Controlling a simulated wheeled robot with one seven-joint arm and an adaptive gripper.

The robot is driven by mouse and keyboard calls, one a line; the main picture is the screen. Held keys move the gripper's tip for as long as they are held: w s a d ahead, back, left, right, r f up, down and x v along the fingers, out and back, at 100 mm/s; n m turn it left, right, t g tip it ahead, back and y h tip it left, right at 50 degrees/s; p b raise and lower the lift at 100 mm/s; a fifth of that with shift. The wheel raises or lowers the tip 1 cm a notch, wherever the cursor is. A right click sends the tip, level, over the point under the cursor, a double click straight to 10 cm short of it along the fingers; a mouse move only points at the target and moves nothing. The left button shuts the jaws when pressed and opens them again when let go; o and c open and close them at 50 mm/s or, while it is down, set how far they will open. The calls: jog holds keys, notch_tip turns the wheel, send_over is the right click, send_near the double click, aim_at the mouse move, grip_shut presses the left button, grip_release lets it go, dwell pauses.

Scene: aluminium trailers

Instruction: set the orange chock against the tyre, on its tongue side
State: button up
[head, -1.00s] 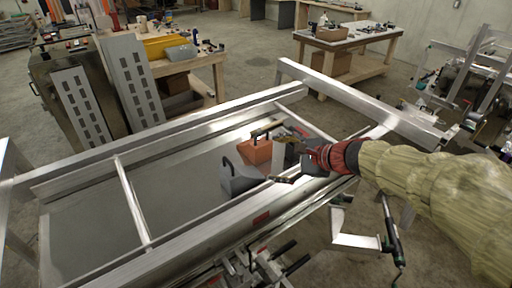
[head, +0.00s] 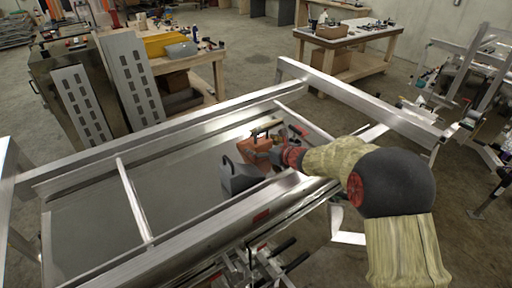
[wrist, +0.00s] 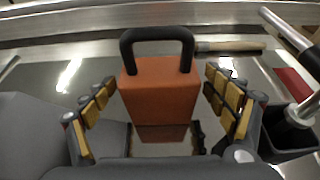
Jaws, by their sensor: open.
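The orange chock (wrist: 157,92), a block with a black loop handle, stands upright on the metal deck of the trailer. In the head view the chock (head: 255,144) is partly hidden by my gripper (head: 272,153). In the wrist view my gripper (wrist: 160,103) is open, with one yellow-padded finger on each side of the chock and gaps between. The fingers do not appear to touch it. I cannot make out the tyre in either view.
A grey block with a black handle (head: 239,177) stands just left of the orange chock. A wooden-handled tool (wrist: 228,46) lies behind it. The aluminium side rail (head: 215,222) runs in front. The deck's left part (head: 95,220) is clear.

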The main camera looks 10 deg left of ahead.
jog(key=shift+x, duration=1.95)
jog(key=shift+c, duration=0.7)
jog(key=c, duration=1.6)
jog(key=shift+r, duration=0.2)
jog(key=shift+c, duration=1.1)
jog(key=shift+r, duration=0.1)
